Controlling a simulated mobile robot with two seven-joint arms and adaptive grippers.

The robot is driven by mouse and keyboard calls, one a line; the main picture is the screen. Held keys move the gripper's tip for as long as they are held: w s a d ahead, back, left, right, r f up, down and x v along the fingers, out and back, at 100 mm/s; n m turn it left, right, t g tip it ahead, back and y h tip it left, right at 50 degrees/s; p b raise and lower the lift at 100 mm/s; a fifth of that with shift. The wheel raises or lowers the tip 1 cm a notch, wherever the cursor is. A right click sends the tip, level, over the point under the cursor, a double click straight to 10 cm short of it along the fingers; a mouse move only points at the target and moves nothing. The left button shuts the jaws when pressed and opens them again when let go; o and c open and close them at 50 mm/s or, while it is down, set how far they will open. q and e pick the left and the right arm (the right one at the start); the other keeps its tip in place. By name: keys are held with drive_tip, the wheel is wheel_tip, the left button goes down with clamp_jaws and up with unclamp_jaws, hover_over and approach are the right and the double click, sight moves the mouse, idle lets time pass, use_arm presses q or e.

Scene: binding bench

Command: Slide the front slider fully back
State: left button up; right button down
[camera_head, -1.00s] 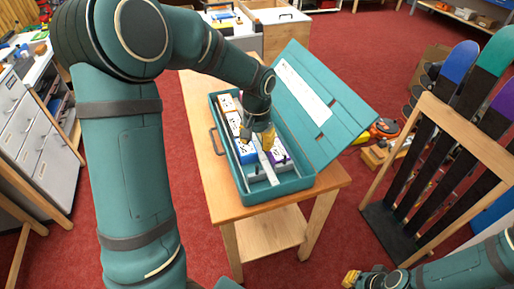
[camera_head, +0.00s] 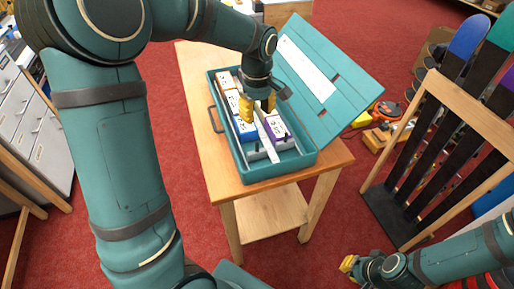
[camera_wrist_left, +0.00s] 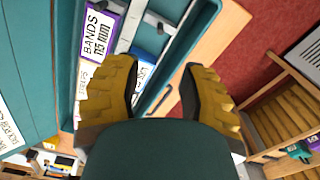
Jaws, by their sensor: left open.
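A teal case (camera_head: 312,163) stands on the wooden table with its lid open to the right. A long pale divider (camera_head: 267,143) runs along its middle. Grey crosswise pieces show near the front, one left of the divider (camera_head: 254,153) and one right of it (camera_head: 286,144); I cannot tell which is the front slider. My left gripper (camera_head: 258,110) hangs over the case, its yellow fingers apart. My right gripper (camera_head: 348,266) is at the lower right, away from the case.
Blue-sided boxes (camera_head: 244,130) stand left of the divider and a purple box (camera_head: 277,130) right of it. The open lid (camera_head: 330,95) rises to the right. A wooden rack with boards (camera_head: 440,150) stands further right. The table front (camera_head: 230,192) is bare.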

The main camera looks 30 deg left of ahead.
sight(257, 143)
use_arm(q)
drive_tip(key=shift+n, duration=0.9)
wheel_tip(257, 143, down, 14)
drive_tip(key=b, duration=0.3)
drive_tip(key=shift+r+b, duration=0.2)
drive_tip(key=shift+b, duration=0.1)
drive_tip(key=shift+c, duration=0.4)
clamp_jaws()
